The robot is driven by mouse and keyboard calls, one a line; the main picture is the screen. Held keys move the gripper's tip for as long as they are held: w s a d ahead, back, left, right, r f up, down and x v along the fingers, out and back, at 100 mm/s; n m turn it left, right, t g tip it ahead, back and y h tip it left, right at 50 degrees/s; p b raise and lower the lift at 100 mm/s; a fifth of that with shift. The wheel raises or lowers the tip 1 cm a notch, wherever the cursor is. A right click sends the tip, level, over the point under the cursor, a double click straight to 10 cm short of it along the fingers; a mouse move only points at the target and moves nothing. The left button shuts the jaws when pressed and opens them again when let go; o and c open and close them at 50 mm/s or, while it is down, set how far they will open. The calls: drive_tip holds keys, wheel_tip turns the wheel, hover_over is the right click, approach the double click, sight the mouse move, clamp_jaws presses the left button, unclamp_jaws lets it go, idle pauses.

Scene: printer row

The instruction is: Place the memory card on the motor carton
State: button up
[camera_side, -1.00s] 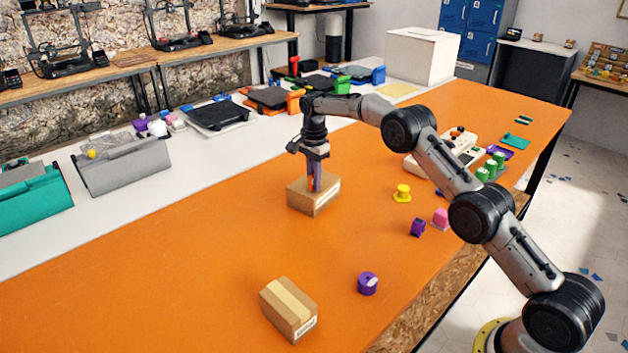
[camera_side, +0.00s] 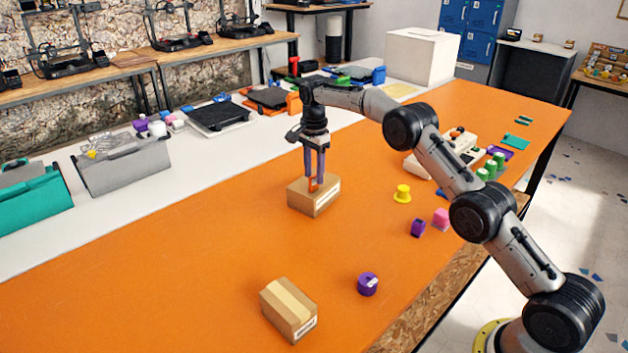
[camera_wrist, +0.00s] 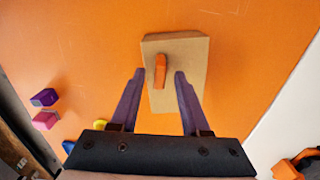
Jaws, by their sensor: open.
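A small orange piece, which looks like the memory card (camera_wrist: 160,75), lies on top of a brown carton (camera_wrist: 187,97), apparently the motor carton. In the side view the card (camera_side: 313,184) shows as a small orange patch on that carton (camera_side: 301,200), in the middle of the table. My gripper (camera_wrist: 159,73) is open, with one purple finger on each side of the card and a gap to each. In the side view my gripper (camera_side: 315,184) is just above the carton top; I cannot tell whether the fingertips touch it.
A second, taped carton (camera_side: 288,309) stands at the front. A purple cylinder (camera_side: 367,284), a purple block (camera_side: 417,228), a pink block (camera_side: 440,218) and a yellow spool (camera_side: 402,194) lie to the right. The orange table left of the cartons is clear.

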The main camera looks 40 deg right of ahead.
sight(314, 176)
drive_tip(key=shift+r, duration=2.55)
drive_tip(key=s+a+r+n+t, duration=0.25)
drive_tip(key=s+r+n, duration=0.25)
drive_tip(key=s+r, duration=0.45)
drive_tip(key=s+a+r+n+t, duration=0.1)
drive_tip(key=s+a+r+n, duration=0.3)
drive_tip(key=s+r, duration=0.6)
drive_tip(key=s+a+f+n+t, duration=0.1)
drive_tip(key=s+f+n, duration=0.3)
drive_tip(key=s, duration=0.9)
drive_tip(key=s+a+f+n+t, duration=0.1)
drive_tip(key=s+f+n, duration=0.4)
drive_tip(key=s, duration=0.8)
drive_tip(key=shift+a, duration=0.25)
